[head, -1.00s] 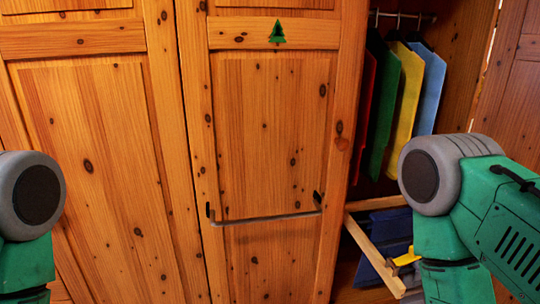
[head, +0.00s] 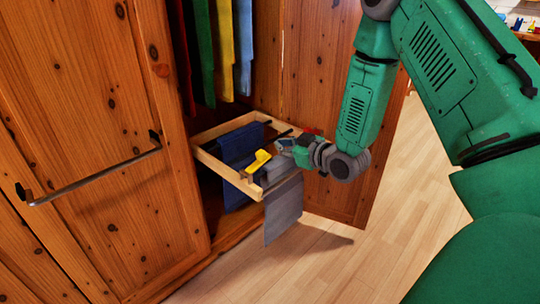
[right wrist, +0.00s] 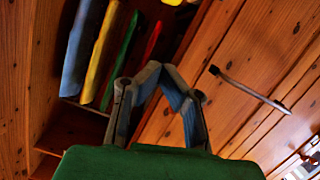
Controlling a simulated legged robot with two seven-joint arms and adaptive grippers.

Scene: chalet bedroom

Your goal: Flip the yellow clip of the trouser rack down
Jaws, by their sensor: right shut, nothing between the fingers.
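The trouser rack (head: 226,176) is a light wooden frame pulled out of the wardrobe, low in the head view. The yellow clip (head: 258,162) sits at its front rail and slants upward to the right. A yellow piece (right wrist: 172,2) shows at the top edge of the right wrist view, probably the clip. My right gripper (head: 284,146) is above the rack, just right of the clip; I cannot tell whether they touch. In the right wrist view its fingertips (right wrist: 152,70) meet with nothing between them. My left gripper is out of view.
Dark blue trousers (head: 240,146) and a grey pair (head: 284,208) hang on the rack. Coloured garments (head: 224,48) hang above it. A wardrobe door with a metal bar handle (head: 95,178) stands left. The floor (head: 330,262) at front right is clear.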

